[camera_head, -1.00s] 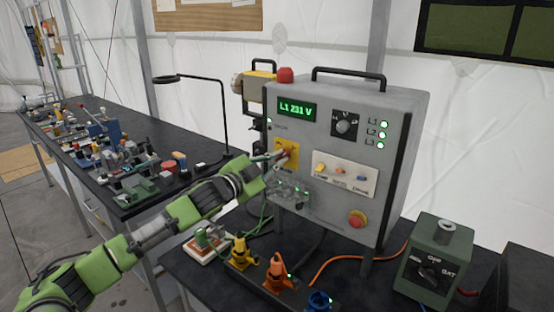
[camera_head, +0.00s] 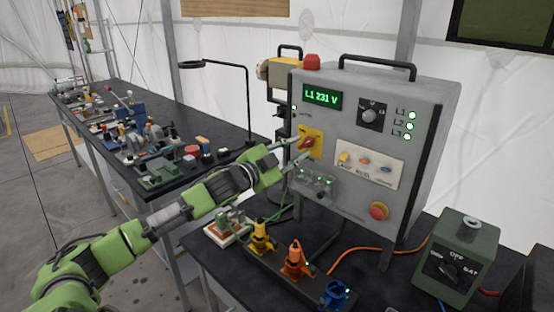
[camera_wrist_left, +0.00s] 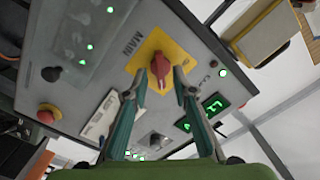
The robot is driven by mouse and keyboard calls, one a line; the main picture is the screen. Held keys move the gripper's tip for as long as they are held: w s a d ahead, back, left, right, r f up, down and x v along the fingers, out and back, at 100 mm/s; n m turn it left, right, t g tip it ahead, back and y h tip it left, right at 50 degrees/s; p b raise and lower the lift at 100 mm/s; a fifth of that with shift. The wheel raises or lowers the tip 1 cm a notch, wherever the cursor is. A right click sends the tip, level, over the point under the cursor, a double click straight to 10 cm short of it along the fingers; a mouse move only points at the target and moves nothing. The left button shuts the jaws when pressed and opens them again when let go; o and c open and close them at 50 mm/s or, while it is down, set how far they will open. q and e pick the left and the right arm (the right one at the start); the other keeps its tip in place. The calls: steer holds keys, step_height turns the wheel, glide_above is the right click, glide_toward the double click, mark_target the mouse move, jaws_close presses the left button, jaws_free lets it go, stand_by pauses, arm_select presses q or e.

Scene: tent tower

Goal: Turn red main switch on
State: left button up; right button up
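The red main switch (camera_head: 307,143) is a rotary handle on a yellow plate on the front of a grey control box (camera_head: 430,110). Its handle looks tilted in the head view. My left gripper (camera_head: 298,150) is in front of the switch, its two fingers apart. In the left wrist view, the red switch (camera_wrist_left: 162,69) shows between and just beyond the open left fingertips (camera_wrist_left: 161,78), with a gap on both sides. The box display (camera_head: 322,99) reads L1 231 V. My right gripper is not in view.
A red emergency button (camera_head: 379,211) and a panel of small toggles (camera_head: 365,163) are on the box front. Coloured connectors (camera_head: 296,262) stand below, and a green selector box (camera_head: 458,258) stands at right. A cluttered black bench (camera_head: 205,178) extends left.

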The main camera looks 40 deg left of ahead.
arm_select(q)
steer(key=s, duration=1)
steer(key=shift+a, duration=0.4)
stand_by(0.4)
